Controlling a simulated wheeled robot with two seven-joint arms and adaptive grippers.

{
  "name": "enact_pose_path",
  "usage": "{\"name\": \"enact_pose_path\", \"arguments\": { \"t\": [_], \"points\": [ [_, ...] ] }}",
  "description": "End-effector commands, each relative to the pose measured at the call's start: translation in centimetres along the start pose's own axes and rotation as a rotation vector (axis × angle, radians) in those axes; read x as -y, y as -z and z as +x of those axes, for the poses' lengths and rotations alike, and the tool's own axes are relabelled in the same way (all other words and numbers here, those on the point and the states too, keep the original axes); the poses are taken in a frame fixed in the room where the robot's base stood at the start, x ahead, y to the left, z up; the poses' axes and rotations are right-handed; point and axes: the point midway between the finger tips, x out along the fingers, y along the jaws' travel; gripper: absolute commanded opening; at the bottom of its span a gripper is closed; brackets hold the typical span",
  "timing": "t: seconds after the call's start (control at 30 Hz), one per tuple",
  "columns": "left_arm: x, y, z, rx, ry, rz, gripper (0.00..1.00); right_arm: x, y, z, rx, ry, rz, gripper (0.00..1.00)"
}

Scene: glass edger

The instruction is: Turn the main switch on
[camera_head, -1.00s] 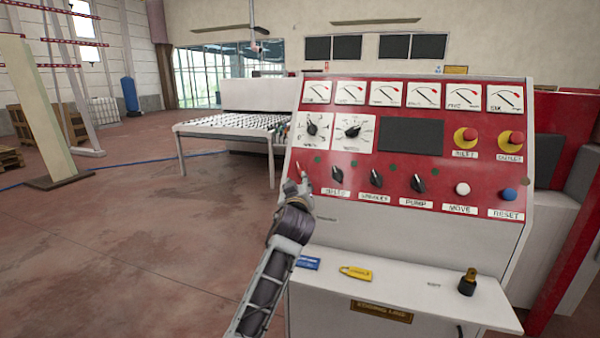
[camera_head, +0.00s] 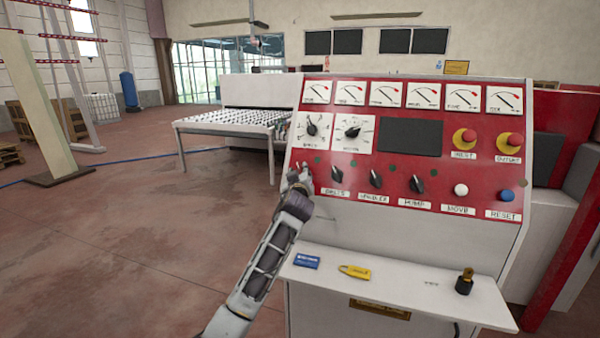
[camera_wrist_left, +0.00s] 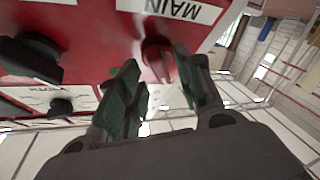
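The main switch (camera_wrist_left: 158,62) is a red knob on the red control panel (camera_head: 470,190). A white label reading MAIN (camera_wrist_left: 182,10) appears upside down beside it in the left wrist view. My left gripper (camera_wrist_left: 154,72) is open, with one finger on each side of the red knob. A gap shows between the knob and at least one finger; I cannot tell if either touches. In the head view my left gripper (camera_head: 302,178) is at the panel's left edge and largely hides the switch. My right gripper is not in view.
Black rotary knobs (camera_head: 376,179), a white button (camera_head: 461,190) and a blue button (camera_head: 506,195) line the panel's lower row. Emergency buttons (camera_head: 464,140) are at right. A shelf (camera_head: 400,290) below carries a blue item, a yellow item and a black-and-brass item.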

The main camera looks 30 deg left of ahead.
Motion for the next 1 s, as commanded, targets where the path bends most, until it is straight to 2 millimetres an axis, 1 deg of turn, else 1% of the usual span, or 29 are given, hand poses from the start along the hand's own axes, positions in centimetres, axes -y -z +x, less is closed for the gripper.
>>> {"name": "enact_pose_path", "arguments": {
  "t": [0.2, 0.57, 0.67, 0.8, 0.87, 1.0],
  "points": [
    [0.04, -0.01, 1.02, 0.001, 0.001, 0.0, 0.36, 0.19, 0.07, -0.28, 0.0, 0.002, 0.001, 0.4],
    [0.04, -0.05, 1.2, 0.001, 0.001, -0.001, 0.36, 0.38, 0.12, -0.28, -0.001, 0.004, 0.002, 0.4],
    [0.04, -0.05, 1.2, 0.001, 0.001, 0.0, 0.25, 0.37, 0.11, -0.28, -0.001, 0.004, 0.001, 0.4],
    [0.04, -0.05, 1.2, 0.001, 0.001, 0.0, 0.07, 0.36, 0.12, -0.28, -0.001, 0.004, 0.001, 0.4],
    [0.04, -0.04, 1.2, 0.001, 0.001, 0.0, 0.0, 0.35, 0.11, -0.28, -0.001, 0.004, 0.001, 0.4],
    [0.04, -0.02, 1.2, 0.0, 0.0, 0.0, 0.0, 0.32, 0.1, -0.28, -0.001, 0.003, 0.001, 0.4]
  ]
}}
